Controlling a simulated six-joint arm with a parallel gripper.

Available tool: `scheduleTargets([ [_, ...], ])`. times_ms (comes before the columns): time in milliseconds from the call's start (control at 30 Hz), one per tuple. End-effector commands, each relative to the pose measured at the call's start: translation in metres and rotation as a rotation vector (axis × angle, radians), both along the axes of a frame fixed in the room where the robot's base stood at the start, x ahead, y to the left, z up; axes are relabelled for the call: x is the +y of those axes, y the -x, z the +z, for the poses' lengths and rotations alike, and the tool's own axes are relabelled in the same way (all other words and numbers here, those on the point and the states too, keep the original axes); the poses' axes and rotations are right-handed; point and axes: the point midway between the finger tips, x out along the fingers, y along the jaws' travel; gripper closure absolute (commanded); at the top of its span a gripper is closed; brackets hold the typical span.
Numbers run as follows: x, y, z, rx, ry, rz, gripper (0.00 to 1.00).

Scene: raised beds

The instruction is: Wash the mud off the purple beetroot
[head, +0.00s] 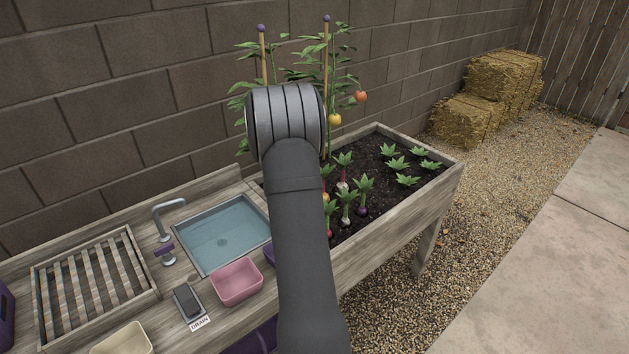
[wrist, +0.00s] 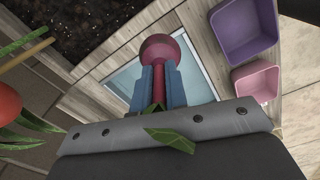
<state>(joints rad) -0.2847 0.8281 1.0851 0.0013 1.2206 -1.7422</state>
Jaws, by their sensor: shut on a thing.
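In the wrist view my gripper (wrist: 159,85) is shut on the red stalk of a root vegetable (wrist: 160,47). Its round bulb is dull dark red, more red than purple, and points away from my wrist; green leaves show near the gripper's base. I cannot tell how much mud is on it. The water basin (wrist: 196,85) lies beyond the fingers; the root appears above it, not clearly in the water. In the head view the basin (head: 222,237) holds blue water, and my arm hides the gripper. A root with a purple bulb (head: 362,211) stands in the soil bed.
A tap (head: 166,216) stands beside the basin. A pink bin (head: 237,281), a drain switch (head: 188,301) and a slatted rack (head: 96,287) are on the bench. A purple bin (wrist: 243,30) shows in the wrist view. Staked tomato plants (head: 325,75) rise behind my arm.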

Motion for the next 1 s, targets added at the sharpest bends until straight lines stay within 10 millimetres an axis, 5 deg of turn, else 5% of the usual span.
scheduleTargets([
  [200, 0.093, 0.052, 0.017, 0.004, 0.002, 0.153, 1.0],
  [400, 0.143, 0.091, 0.027, 0.005, 0.003, 0.245, 1.0],
  [667, 0.162, 0.107, 0.027, 0.006, 0.004, 0.281, 1.0],
  [1000, 0.161, 0.107, -0.008, 0.008, 0.005, 0.28, 1.0],
])
